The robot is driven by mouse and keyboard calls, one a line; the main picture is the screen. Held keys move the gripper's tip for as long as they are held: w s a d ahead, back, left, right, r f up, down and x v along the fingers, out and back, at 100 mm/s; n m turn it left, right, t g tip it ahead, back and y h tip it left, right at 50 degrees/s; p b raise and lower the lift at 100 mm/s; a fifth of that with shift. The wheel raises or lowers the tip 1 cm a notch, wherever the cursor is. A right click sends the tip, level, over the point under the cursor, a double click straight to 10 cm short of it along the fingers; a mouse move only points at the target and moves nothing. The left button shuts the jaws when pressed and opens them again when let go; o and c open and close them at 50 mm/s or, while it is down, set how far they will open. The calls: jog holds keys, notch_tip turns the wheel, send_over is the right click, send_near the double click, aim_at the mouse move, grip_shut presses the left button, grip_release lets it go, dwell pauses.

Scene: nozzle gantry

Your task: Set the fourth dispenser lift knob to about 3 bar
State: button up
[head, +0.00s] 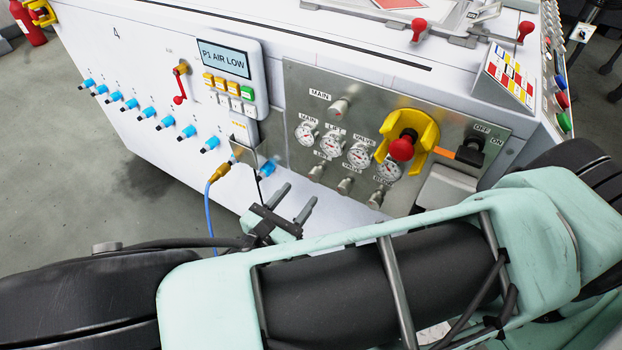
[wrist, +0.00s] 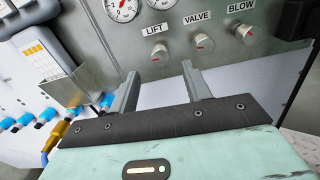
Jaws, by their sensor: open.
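The lift knob is a small silver knob on the metal panel under the LIFT label. It shows in the wrist view (wrist: 158,52) just beyond the fingertips and between their lines, and in the head view (head: 316,173). The lift gauge (head: 331,145) is a round white dial above it; its reading is too small to tell. My gripper (head: 300,192) is open and empty in front of the panel's lower left, and in the wrist view (wrist: 160,68) its two fingers point towards the knob without visible contact. The white machine (head: 150,75) carries a 4.
The valve knob (head: 345,186) and blow knob (head: 376,198) sit right of the lift knob. The main knob (head: 339,107) is above. A red knob (head: 402,149) in a yellow guard sticks out. A blue hose with a yellow connector (head: 219,172) hangs left of my gripper.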

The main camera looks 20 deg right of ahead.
aim_at(313, 178)
jog(key=x, duration=0.6)
jog(key=shift+w+d, duration=0.15)
jog(key=shift+d, duration=0.1)
jog(key=c, duration=1)
